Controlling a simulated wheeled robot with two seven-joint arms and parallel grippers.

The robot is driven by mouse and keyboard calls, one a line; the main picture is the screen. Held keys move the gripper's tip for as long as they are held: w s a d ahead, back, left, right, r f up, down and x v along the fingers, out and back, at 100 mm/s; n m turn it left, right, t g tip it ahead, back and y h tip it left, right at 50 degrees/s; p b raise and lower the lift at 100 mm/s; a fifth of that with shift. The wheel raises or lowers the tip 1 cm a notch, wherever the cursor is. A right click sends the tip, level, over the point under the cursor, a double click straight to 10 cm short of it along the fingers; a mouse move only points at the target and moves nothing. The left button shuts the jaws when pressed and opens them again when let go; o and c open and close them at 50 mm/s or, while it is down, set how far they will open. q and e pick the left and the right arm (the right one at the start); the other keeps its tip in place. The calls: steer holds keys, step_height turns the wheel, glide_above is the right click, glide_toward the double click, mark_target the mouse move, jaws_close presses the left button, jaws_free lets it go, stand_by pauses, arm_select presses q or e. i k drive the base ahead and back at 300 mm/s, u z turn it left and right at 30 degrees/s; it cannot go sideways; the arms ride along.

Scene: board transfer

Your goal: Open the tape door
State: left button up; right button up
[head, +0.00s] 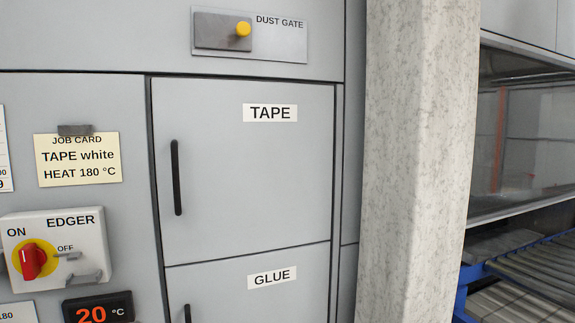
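The tape door (255,190) is a grey cabinet panel with a white label reading TAPE (270,113) near its top right. It sits flush in its frame and looks shut. A black vertical handle (177,178) is on its left side. Neither of my grippers shows in the head view.
A glue door (270,305) with its own black handle is directly below. A dust gate panel (280,40) with a yellow knob is above. At the left are a job card (78,170), an edger switch box (85,235) and a temperature display (97,311). A speckled pillar (415,160) stands at the right.

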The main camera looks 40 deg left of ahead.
mark_target(243, 167)
steer(key=z, duration=0.7)
steer(key=k, duration=0.55)
steer(key=u, duration=1.55)
